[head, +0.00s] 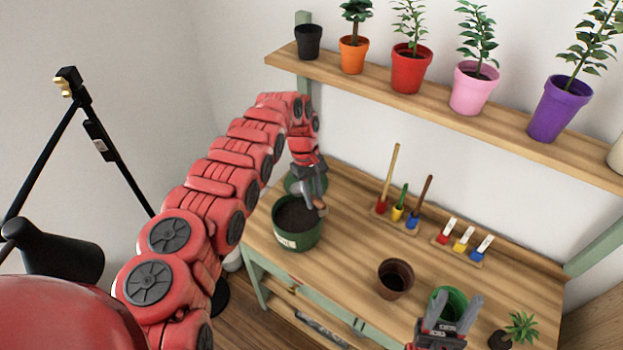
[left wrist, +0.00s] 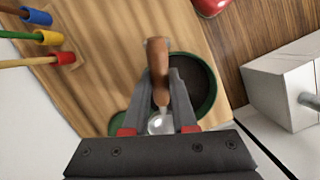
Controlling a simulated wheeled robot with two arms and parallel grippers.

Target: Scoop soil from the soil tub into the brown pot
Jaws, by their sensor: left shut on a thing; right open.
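The green soil tub (head: 286,240) stands at the table's left end with dark soil in it; it also shows in the left wrist view (left wrist: 211,100). My left gripper (head: 313,185) is just above the tub's back right rim, shut on a scoop with a brown wooden handle (left wrist: 158,68). The scoop's silver metal part (left wrist: 160,123) lies between the fingers near the palm. The handle end (head: 321,206) points down in the head view. The brown pot (head: 395,279) stands upright on the middle of the table. My right gripper (head: 457,312) is open, in front of a green pot (head: 439,293).
Another green container (head: 291,183) is partly hidden behind the tub. A rack of coloured-handled tools (head: 398,216) and a rack of small tags (head: 462,247) stand along the back. A small plant (head: 520,328) is at front right. A shelf (head: 440,97) with potted plants hangs above.

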